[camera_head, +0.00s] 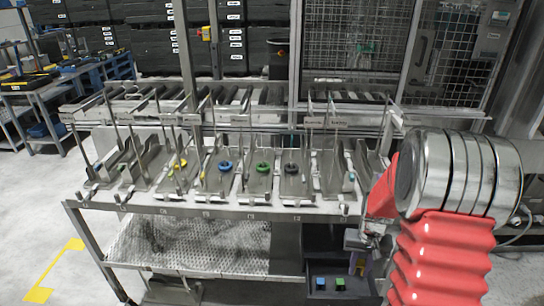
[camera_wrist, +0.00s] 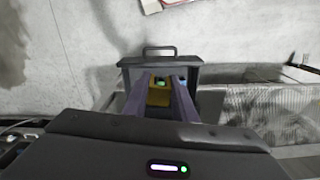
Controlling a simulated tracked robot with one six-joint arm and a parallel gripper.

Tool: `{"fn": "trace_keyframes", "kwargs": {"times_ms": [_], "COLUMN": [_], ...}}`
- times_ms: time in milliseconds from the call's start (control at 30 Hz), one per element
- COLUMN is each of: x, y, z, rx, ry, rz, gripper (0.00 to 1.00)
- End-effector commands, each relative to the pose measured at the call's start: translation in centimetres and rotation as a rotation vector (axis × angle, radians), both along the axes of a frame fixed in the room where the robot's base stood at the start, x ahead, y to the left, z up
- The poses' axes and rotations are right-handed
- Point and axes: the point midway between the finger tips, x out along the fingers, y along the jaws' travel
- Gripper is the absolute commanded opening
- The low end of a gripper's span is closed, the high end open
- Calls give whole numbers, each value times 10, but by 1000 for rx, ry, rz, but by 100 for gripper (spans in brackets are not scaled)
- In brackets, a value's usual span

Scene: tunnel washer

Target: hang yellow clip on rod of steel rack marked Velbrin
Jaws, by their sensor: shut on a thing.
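My gripper (camera_wrist: 160,82) is shut on the yellow clip (camera_wrist: 159,97), which shows between its two fingers in the wrist view. In the head view my gripper (camera_head: 358,252) points down over a dark bin at the lower right, with a bit of yellow (camera_head: 361,268) at its tips. The steel rack (camera_head: 230,210) stands across the middle, with upright rods and steel trays in a row. Coloured rings lie on several trays: yellow, blue (camera_head: 225,166), green (camera_head: 263,167) and black. Small labels (camera_head: 315,122) stand behind the row; I cannot read Velbrin on any.
The dark bin (camera_head: 340,294) holds a blue piece (camera_head: 320,282) and a green piece (camera_head: 340,283). Its handle (camera_wrist: 160,50) shows in the wrist view. A perforated shelf (camera_head: 190,245) lies under the trays. Mesh doors stand behind; open floor lies left.

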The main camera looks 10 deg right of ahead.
Motion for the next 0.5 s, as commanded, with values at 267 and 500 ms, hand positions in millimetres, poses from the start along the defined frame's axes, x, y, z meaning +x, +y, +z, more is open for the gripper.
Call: {"fn": "trace_keyframes", "kwargs": {"times_ms": [267, 500], "x": [62, 97], "y": [79, 156], "z": [60, 100], "rx": [-1, -1], "ry": [-3, -2], "rz": [154, 307], "gripper": [3, 3]}}
